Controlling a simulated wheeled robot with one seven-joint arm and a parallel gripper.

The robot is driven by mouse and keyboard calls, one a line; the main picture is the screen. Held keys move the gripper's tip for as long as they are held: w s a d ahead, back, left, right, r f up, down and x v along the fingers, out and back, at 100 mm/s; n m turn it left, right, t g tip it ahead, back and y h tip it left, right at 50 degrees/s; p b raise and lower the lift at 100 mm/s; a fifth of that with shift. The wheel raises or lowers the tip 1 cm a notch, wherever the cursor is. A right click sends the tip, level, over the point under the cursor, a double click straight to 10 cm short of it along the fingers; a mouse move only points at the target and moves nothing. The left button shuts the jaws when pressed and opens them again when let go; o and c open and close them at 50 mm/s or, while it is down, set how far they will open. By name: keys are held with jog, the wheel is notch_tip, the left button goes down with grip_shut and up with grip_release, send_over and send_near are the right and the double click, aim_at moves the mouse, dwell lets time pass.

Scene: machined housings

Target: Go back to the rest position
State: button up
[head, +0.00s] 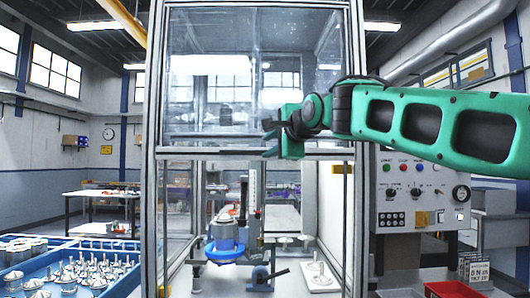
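My gripper (270,139) is at the end of my green arm, which reaches in from the right. It points left, in front of the upper glass pane of a framed cabinet (154,150), near the horizontal bar at the pane's lower edge. I see no part in it, but its fingers are small and seen edge-on, so I cannot tell how far apart they are. Inside the cabinet, below my gripper, stands a machine with a blue ring (225,250) and an upright column.
A blue tray (125,288) with several machined housings is at the lower left. A white plate (320,283) with a pin-topped part lies at the cabinet's right. A control panel (408,222) stands below my arm. A red bin (452,289) is at the lower right.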

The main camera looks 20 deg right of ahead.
jog(key=s+d+f+n+g+h, duration=0.1)
jog(key=s+d+f+n+g, duration=0.2)
jog(key=f, duration=0.7)
jog(key=s+d+f+n+g, duration=0.1)
jog(key=s+d+f+g, duration=0.1)
jog(key=s+d+f, duration=0.5)
jog(key=s+f+n+g+h, duration=0.1)
jog(key=s+f+g, duration=0.2)
jog(key=f, duration=0.9)
jog(key=s+f+n+g+y, duration=0.1)
jog(key=s+f+n+g, duration=0.2)
jog(key=s+f, duration=0.7)
jog(key=s+a+f+n+g+y, duration=0.1)
jog(key=s+f+n+g, duration=0.3)
jog(key=s+f, duration=0.7)
jog(key=s+g, duration=0.1)
jog(key=s, duration=0.4)
jog(key=shift+f, duration=0.2)
jog(key=shift+s+a, duration=0.1)
jog(key=shift+w+f, duration=0.2)
jog(key=shift+w, duration=0.45)
